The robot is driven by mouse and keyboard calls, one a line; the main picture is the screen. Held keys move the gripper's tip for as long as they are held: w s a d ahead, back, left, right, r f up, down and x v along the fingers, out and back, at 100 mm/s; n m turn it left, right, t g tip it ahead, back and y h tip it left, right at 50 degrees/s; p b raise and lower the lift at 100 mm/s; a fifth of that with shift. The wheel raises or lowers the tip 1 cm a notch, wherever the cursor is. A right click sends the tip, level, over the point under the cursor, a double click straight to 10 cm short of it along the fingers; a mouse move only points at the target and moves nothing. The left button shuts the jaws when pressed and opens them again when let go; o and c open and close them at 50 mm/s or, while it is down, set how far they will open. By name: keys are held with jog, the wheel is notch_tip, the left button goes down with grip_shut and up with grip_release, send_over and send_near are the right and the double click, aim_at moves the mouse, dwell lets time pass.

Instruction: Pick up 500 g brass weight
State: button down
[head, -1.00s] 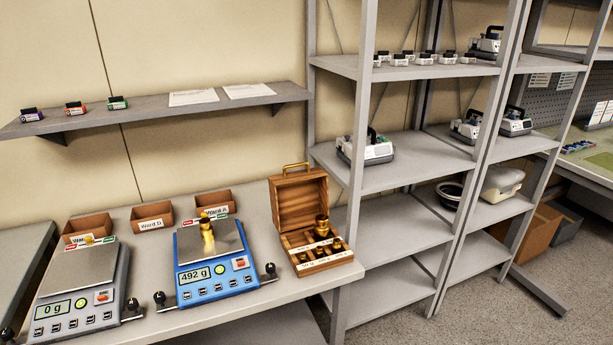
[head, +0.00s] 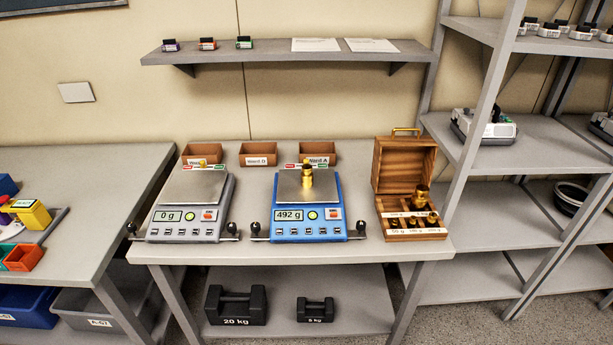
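A brass weight (head: 307,176) stands upright on the pan of the blue scale (head: 307,234), whose display reads 492 g. An open wooden box (head: 405,160) to the right holds several more brass weights, the largest (head: 421,197) at the back right. The box labels are too small to read fully, and I cannot read a mark on any weight. My gripper is not in view.
A grey scale (head: 187,234) reading 0 g stands left of the blue one; a small brass piece (head: 203,164) shows at its back edge. Brown bins (head: 259,154) line the table's rear. A wall shelf (head: 280,52) hangs above. Black weights (head: 237,307) sit below. Metal shelving (head: 470,160) stands right.

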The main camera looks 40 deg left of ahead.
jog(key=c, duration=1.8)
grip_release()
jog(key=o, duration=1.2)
